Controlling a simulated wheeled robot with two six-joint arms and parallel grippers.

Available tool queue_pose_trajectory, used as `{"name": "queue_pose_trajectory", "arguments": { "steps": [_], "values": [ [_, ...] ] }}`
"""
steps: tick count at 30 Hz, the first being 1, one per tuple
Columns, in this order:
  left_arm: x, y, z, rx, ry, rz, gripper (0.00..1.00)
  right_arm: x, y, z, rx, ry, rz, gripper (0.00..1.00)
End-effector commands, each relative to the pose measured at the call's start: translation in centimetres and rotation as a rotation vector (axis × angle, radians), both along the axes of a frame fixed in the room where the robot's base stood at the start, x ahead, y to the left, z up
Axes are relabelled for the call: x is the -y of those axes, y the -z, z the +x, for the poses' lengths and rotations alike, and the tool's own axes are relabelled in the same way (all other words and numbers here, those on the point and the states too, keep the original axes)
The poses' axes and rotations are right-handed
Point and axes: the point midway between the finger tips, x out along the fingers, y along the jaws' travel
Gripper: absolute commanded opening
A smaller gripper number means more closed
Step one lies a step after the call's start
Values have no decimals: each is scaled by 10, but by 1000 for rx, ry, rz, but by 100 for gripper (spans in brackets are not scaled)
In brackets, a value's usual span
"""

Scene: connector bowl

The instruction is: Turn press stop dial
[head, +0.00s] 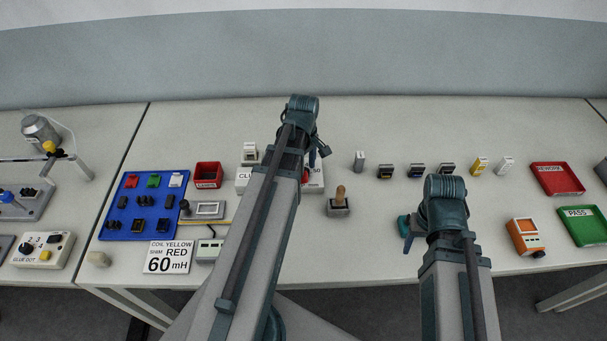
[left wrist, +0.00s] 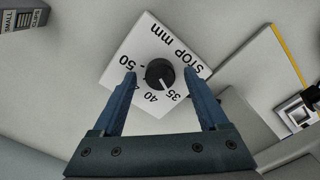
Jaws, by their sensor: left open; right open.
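The stop dial is a round black knob (left wrist: 159,73) on a white plate (left wrist: 143,40) marked "STOP mm" with numbers including 35, 40 and 50. In the head view my left arm hides the knob and most of the plate; a white part marked 50 (head: 314,181) shows beside the arm. My right gripper (head: 405,226) is open near the table's front, partly hidden by its arm.
A wooden-handled stamp (head: 339,205) stands right of my left arm. A blue tray (head: 127,225), a red bin (head: 209,168) and a label card (head: 168,257) lie left. An orange meter (head: 524,236), red tray (head: 557,178) and green tray (head: 582,226) lie right.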

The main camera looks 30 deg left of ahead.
Motion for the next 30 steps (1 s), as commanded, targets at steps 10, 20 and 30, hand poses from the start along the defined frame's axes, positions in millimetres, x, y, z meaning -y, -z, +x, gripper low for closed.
{"name": "queue_pose_trajectory", "arguments": {
  "steps": [10, 20, 30],
  "values": [
    [0, 2, 0, 0, 0, 0, 69, 0, 2, 0, 0, 0, 0, 59],
    [0, 2, 0, 0, 0, 0, 10, 0, 2, 0, 0, 0, 0, 59],
    [0, 2, 0, 0, 23, 0, 0, 0, 2, 0, 0, 0, 0, 59]
  ]
}}
